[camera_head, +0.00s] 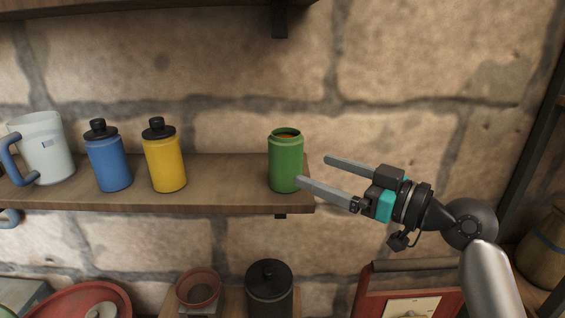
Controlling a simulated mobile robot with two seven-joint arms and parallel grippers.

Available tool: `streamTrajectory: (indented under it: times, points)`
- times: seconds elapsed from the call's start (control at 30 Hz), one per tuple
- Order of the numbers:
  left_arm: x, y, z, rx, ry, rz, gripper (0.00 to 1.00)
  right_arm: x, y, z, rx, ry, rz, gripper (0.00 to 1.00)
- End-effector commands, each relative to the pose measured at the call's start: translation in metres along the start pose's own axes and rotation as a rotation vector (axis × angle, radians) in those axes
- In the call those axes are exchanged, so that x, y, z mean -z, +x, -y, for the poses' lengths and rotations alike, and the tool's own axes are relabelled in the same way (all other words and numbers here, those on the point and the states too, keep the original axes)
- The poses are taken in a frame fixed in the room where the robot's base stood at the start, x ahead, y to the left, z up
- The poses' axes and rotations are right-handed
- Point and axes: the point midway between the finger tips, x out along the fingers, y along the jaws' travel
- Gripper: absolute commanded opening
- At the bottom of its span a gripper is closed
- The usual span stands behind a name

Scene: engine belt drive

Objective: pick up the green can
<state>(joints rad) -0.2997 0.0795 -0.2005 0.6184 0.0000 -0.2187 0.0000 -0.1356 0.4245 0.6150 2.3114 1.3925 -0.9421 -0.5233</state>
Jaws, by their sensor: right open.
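The green can (286,163) stands upright near the right end of a wooden wall shelf (228,200). Its top is open, with something orange-brown inside. My right gripper (313,171) comes in from the right with its two long grey fingers spread apart and pointing left at the can. The nearer fingertip is at the can's lower right edge in the picture; whether it touches cannot be told. Nothing is between the fingers. My left gripper is not in view.
A yellow bottle (165,163), a blue bottle (109,164) and a white jug (45,148) stand farther left on the shelf. The shelf is clear between the yellow bottle and the can. Below are a dark lidded pot (270,290) and a clay pot (198,290).

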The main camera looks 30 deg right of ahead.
Motion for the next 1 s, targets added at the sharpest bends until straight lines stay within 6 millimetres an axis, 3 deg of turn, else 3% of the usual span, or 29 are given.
streamTrajectory:
  times: [0.3, 0.57, 0.8, 1.0]
  points:
    - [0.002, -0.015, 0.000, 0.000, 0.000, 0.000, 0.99, 0.002, 0.051, 0.000, 0.000, 0.002, -0.003, 1.00]
    - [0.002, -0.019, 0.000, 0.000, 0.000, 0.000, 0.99, 0.000, 0.068, 0.001, 0.000, 0.003, 0.000, 1.00]
    - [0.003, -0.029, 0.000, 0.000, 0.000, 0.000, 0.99, -0.003, 0.101, 0.004, 0.000, 0.003, -0.001, 1.00]
    - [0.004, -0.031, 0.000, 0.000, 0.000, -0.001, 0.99, -0.005, 0.115, 0.004, 0.000, 0.001, 0.003, 1.00]
